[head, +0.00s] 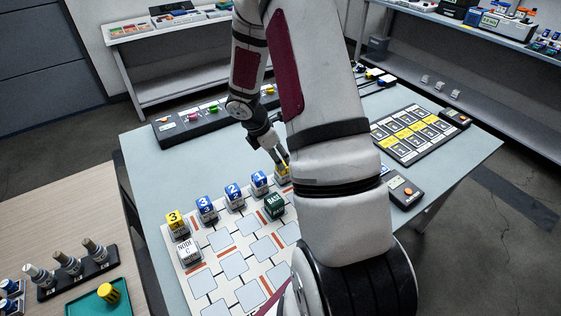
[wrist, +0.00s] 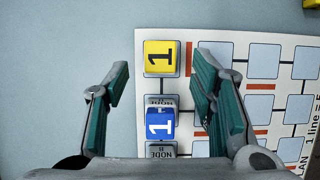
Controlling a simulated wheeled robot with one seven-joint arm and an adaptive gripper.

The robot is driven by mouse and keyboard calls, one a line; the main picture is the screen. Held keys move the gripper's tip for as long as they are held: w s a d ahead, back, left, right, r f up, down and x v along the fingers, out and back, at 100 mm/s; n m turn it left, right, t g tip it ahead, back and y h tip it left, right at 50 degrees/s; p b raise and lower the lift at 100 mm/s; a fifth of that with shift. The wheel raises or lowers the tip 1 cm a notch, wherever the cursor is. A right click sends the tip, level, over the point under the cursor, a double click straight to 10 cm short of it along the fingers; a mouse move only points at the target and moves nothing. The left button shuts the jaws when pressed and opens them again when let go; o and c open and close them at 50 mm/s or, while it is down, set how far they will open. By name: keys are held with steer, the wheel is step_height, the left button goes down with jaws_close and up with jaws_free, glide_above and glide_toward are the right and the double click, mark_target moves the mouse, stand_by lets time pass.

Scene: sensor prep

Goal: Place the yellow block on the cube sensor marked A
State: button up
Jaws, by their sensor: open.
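The yellow block, marked 1 (wrist: 160,57), sits between and just ahead of my open fingers in the wrist view. My gripper (wrist: 163,72) is open, with one green-padded finger on each side and a gap to the block. In the head view my gripper (head: 281,162) is at the far end of the block row, directly above the yellow block (head: 283,175), which is partly hidden by my arm.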

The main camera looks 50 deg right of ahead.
steer(key=s+a+r+m+t, duration=0.1)
steer(key=a+r+m, duration=0.2)
steer(key=a+r, duration=0.35)
steer(key=s+a+r+m+t, duration=0.1)
steer(key=s+a+r+m, duration=0.15)
steer(key=r, duration=0.75)
steer(key=s+a+r+m+t, duration=0.1)
steer(key=a+r+m, duration=0.1)
steer(key=a+r, duration=0.45)
steer(key=s+a+r+m+t+y, duration=0.3)
steer(key=s+a+r+m, duration=0.4)
steer(key=s+a, duration=0.5)
steer(key=shift+a+r+m+y, duration=0.2)
steer(key=shift+r+m+y, duration=0.15)
steer(key=shift+r+y, duration=0.35)
